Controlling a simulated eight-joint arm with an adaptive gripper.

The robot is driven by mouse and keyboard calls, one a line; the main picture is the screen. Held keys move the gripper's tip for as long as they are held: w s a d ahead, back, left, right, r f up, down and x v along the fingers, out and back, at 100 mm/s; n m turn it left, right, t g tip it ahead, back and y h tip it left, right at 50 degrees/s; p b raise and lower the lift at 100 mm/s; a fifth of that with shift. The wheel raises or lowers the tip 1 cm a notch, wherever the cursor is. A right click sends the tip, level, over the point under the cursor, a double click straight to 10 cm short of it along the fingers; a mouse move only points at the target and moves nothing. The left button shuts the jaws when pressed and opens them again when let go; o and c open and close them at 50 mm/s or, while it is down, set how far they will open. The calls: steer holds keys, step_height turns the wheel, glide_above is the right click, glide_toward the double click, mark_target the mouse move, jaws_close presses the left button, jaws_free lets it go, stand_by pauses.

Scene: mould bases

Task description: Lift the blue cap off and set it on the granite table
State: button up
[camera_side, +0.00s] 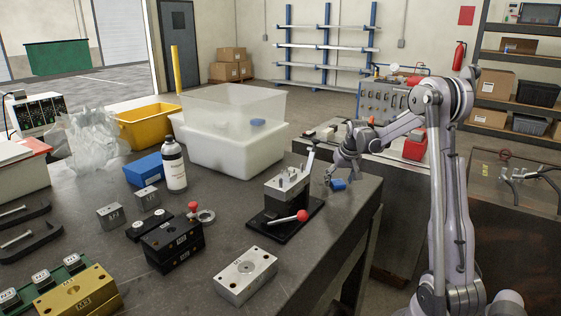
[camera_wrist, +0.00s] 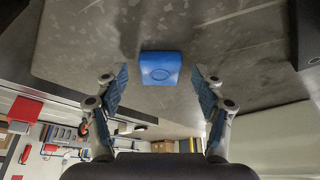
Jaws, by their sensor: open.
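The blue cap (camera_wrist: 161,68) is a small blue block with an oval mark on its face. In the wrist view it lies against the dark grey granite table (camera_wrist: 110,35), centred just beyond my fingertips. In the side view a small blue shape (camera_side: 339,184) shows by my gripper near the table's right corner; I cannot tell there whether it is the cap or my blue finger pads. My gripper (camera_wrist: 160,92) is open and empty, one finger on each side of the cap's line, not seen touching it. The granite table also shows in the side view (camera_side: 335,225).
A clamp fixture with a red-knobbed lever (camera_side: 287,188) stands just left of my gripper. A white bottle (camera_side: 174,165), a blue box (camera_side: 147,168), a translucent bin (camera_side: 230,145) and several metal blocks stand further left. Bare table lies at the front right.

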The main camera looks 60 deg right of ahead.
steer(key=v, duration=1.1)
steer(key=s+a+f+n+y, duration=0.1)
steer(key=s+a+f, duration=0.15)
steer(key=a, duration=0.65)
steer(key=s+a+f+n+g+y, duration=0.1)
steer(key=s+a, duration=0.3)
steer(key=a, duration=0.6)
steer(key=s+a+f+n+y, duration=0.1)
steer(key=s+a+f, duration=0.15)
steer(key=a, duration=0.65)
steer(key=w+a+n+t, duration=0.1)
steer(key=a+n, duration=0.1)
steer(key=a, duration=0.1)
steer(key=w+a+r+n+t, duration=0.1)
steer(key=a+n+t, duration=0.1)
steer(key=a, duration=0.1)
steer(key=w+a+r+n+t, duration=0.1)
steer(key=w+a+n, duration=0.1)
steer(key=a, duration=0.2)
steer(key=shift+t, duration=0.4)
steer(key=shift+r, duration=0.15)
